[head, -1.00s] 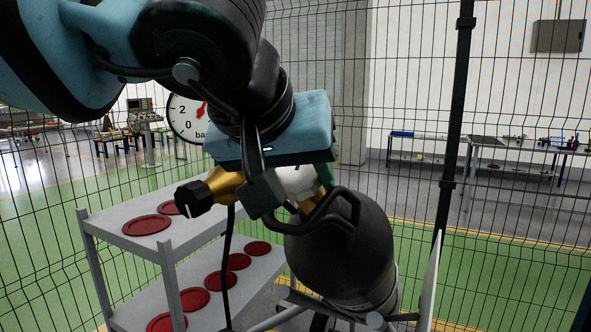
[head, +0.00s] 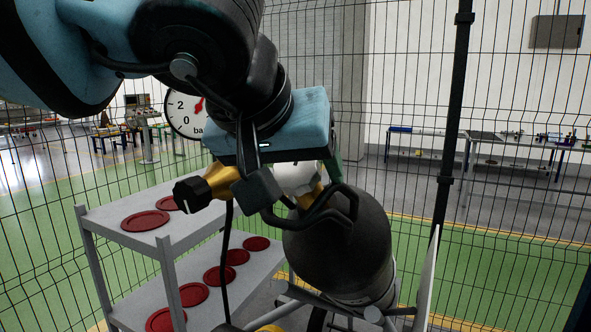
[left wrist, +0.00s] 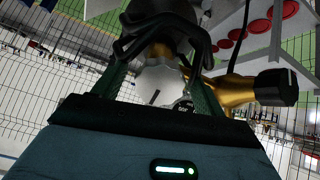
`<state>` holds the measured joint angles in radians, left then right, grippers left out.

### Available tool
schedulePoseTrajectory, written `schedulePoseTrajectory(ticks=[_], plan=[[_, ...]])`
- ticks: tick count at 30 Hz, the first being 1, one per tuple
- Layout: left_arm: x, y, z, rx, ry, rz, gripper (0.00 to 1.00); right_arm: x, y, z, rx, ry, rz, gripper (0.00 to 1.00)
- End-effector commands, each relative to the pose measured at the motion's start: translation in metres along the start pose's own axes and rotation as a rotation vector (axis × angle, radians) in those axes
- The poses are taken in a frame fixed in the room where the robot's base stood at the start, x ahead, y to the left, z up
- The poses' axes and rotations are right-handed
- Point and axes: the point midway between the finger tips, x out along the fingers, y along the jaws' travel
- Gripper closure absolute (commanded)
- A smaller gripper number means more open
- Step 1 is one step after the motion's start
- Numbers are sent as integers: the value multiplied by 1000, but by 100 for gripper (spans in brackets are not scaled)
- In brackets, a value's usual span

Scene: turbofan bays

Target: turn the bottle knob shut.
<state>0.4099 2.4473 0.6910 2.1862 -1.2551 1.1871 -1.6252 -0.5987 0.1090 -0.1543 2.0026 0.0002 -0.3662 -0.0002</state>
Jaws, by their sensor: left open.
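The dark gas bottle (head: 338,250) stands tilted in the view, with a brass valve (head: 222,180) and black hoops at its top. A pale round knob (head: 297,178) sits on the bottle's top; in the left wrist view the knob (left wrist: 158,88) shows a dark line on its face. My left gripper (head: 294,184) is open with its fingers on either side of this knob; whether they touch it I cannot tell. A black knob (head: 190,194) on the brass fitting sticks out to the left, outside the fingers. My right gripper is not in view.
A grey two-level cart (head: 165,245) with several red discs stands at left. A pressure gauge (head: 186,116) with a red needle is partly hidden behind my arm. Wire mesh fencing with a dark post (head: 452,150) closes off the back. A dark hose hangs beside the bottle.

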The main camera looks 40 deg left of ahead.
Motion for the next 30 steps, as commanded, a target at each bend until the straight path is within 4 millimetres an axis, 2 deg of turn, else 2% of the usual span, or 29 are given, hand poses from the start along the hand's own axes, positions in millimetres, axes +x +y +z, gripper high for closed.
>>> schedulePoseTrajectory(ticks=[5, 12, 18, 30], plan=[[-10, 0, -1, -2, 2, 1, 29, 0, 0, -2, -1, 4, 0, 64], [-49, 0, -1, -1, 5, 2, 29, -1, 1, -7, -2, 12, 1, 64], [-72, 0, -1, -1, 3, 1, 29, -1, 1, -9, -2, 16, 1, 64], [-78, 0, 0, 1, 0, 0, 29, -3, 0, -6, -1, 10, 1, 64]])
